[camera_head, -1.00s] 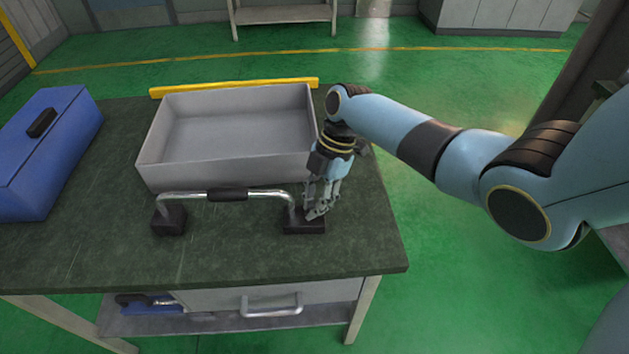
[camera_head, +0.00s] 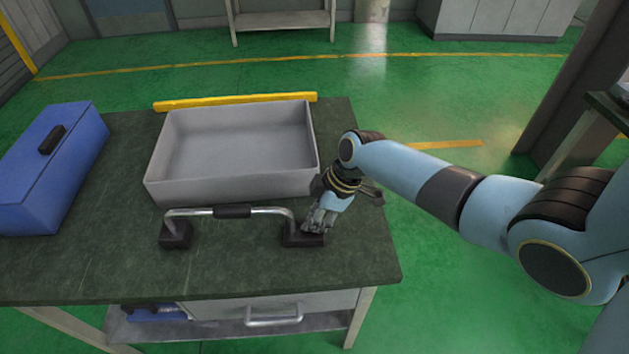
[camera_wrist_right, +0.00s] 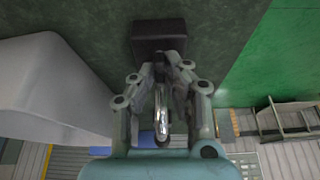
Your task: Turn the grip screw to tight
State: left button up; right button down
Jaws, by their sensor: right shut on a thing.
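A metal bar (camera_head: 185,213) with a black middle sleeve (camera_head: 233,211) stands like a handle between two black end blocks, the left block (camera_head: 176,235) and the right block (camera_head: 303,239). My right gripper (camera_head: 312,229) is at the right block, tilted. In the right wrist view its fingers (camera_wrist_right: 163,68) are closed in at the block (camera_wrist_right: 159,32), with the shiny bar (camera_wrist_right: 162,110) running between them. They are shut on a small dark part there, seemingly the grip screw, mostly hidden by the fingers. My left gripper is not in view.
A grey open tray (camera_head: 232,190) stands empty just behind the bar, close to my right wrist. A blue case (camera_head: 45,175) with a black handle is at the left. A yellow strip (camera_head: 236,101) lies behind the tray. The front of the dark tabletop (camera_head: 240,275) is clear.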

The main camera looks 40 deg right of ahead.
dwell(0.3)
jog(key=c, duration=1.7)
grip_release()
jog(key=v, duration=1.2)
jog(key=shift+s, duration=0.15)
jog(key=shift+f, duration=0.1)
